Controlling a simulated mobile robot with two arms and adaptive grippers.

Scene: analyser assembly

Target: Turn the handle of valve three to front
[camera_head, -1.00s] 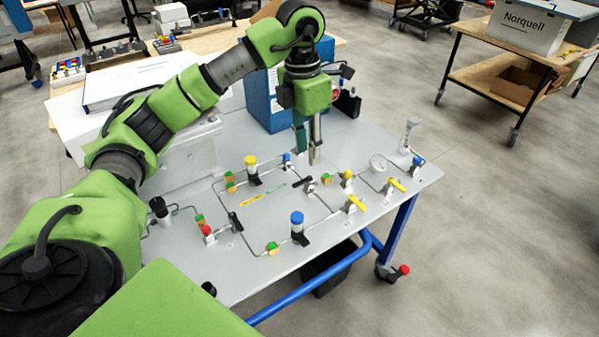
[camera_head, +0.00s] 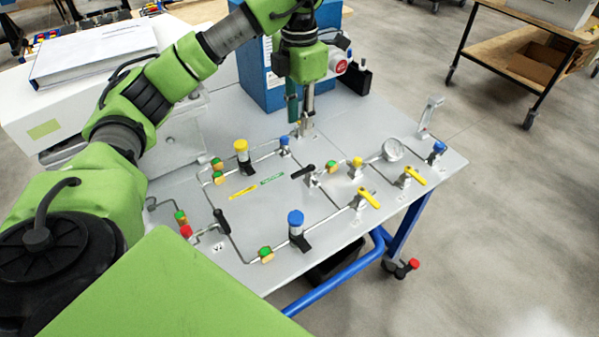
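The grey valve panel (camera_head: 180,185) carries several valves with handles. A black handle (camera_head: 304,171) sits on a valve at the panel's middle; its label is too small to read, so I cannot confirm that it is valve three. Another black handle (camera_head: 221,221) is at the left, by a label that seems to read V2. Two yellow handles (camera_head: 370,200) (camera_head: 415,176) are at the right. My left gripper (camera_head: 304,127) points down behind the middle black handle, apart from it in the picture. Its finger opening is unclear. My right gripper is not in view.
A blue box (camera_head: 258,75) stands behind the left gripper. Blue-capped (camera_head: 296,222) and yellow-capped (camera_head: 242,155) parts rise from the panel among thin pipes. A round gauge (camera_head: 392,150) is at the right. A white binder (camera_head: 95,52) lies at the back left.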

